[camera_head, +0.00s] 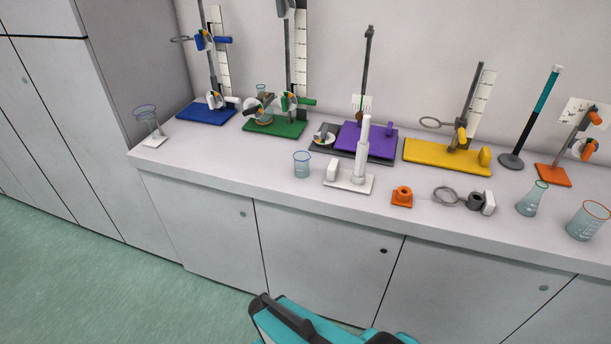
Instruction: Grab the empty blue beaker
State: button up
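A small clear beaker (302,166) with a blue rim and bluish glass stands upright on the bench near its front edge, left of the white stand. It looks empty, though it is small in the picture. My gripper is not seen; only teal and dark parts of my own body show at the bottom, well below the bench top.
The white stand (362,160) is close right of the beaker. Behind are the blue (205,113), green (270,127), purple (378,140) and yellow (425,155) stand bases. An orange-rimmed beaker (588,224) and green-rimmed flask (531,203) stand right. The bench (225,160) is clear left of the beaker.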

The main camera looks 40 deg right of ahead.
aim_at(300, 158)
jog(key=u, duration=0.4)
jog(key=k, duration=1.1)
jog(key=u, duration=1.15)
jog(key=i, duration=2.1)
jog(key=z, duration=0.5)
